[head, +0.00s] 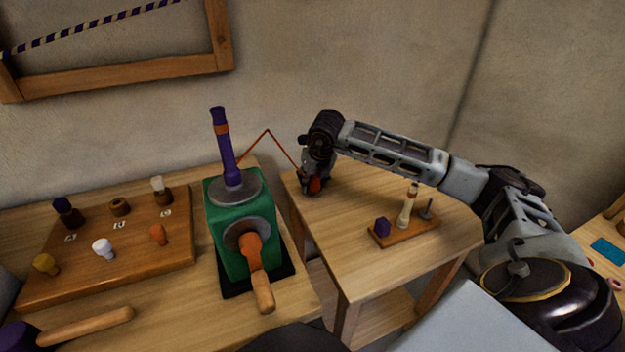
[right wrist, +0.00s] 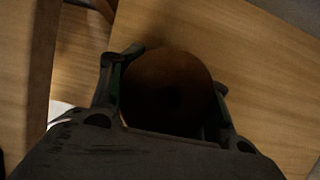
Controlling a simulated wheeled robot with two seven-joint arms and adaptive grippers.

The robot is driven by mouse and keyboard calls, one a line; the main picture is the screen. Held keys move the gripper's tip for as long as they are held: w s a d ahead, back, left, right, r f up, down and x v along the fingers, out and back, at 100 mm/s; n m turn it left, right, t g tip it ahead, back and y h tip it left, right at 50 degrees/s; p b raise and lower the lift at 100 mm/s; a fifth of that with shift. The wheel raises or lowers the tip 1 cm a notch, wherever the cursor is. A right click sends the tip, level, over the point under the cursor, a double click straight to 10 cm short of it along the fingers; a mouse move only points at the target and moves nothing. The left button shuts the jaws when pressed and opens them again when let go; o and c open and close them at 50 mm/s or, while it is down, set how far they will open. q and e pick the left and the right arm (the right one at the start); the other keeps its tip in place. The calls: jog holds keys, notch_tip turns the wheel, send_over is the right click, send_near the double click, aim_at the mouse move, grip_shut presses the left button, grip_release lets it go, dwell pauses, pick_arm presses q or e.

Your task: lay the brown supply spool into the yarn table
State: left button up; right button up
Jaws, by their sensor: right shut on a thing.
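My right gripper (head: 311,184) is at the back left of the small wooden yarn table (head: 350,240), low over its top. It is shut on the brown supply spool (head: 315,185), mostly hidden by the fingers in the head view. In the right wrist view the spool's dark brown round end (right wrist: 168,88) sits between the two fingers of the right gripper (right wrist: 170,100). A thin red-brown yarn (head: 283,148) runs from the green machine up to a peak and down to the gripper. I cannot tell whether the spool touches the tabletop. My left gripper is not in view.
The green machine (head: 226,225) with orange crank and purple upright stands left of the yarn table. A board (head: 125,262) with several pegs lies further left. A small peg rack (head: 402,234) with a purple block occupies the table's right part. The table's middle is clear.

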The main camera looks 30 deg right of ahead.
aim_at(314, 180)
jog(key=o, duration=1.2)
jog(key=shift+c, duration=0.2)
jog(key=shift+r, duration=0.15)
jog(key=shift+p+v, duration=0.55)
jog(key=shift+v, duration=0.8)
jog(key=shift+s, duration=0.1)
jog(key=shift+r, duration=0.15)
jog(key=v, duration=1.1)
jog(key=shift+s+r, duration=0.2)
jog(key=shift+r, duration=0.1)
